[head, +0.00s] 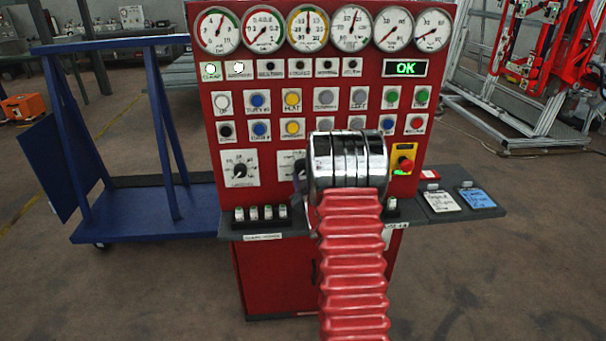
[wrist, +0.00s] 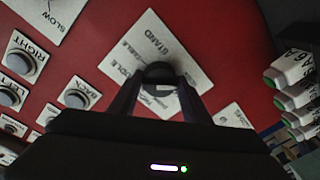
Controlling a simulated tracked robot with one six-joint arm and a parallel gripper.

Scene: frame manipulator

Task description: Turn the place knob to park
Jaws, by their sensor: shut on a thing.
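The place knob (wrist: 160,69) is a small dark round knob in the wrist view, on a white label plate (wrist: 147,25) fixed to the red panel. My gripper (wrist: 157,82) is shut on the knob, with one dark finger on each side. I cannot tell where the knob points. In the head view my arm hides the knob, and only the left part of its plate (head: 288,160) shows.
A red emergency button (head: 405,165) is close right of my wrist.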

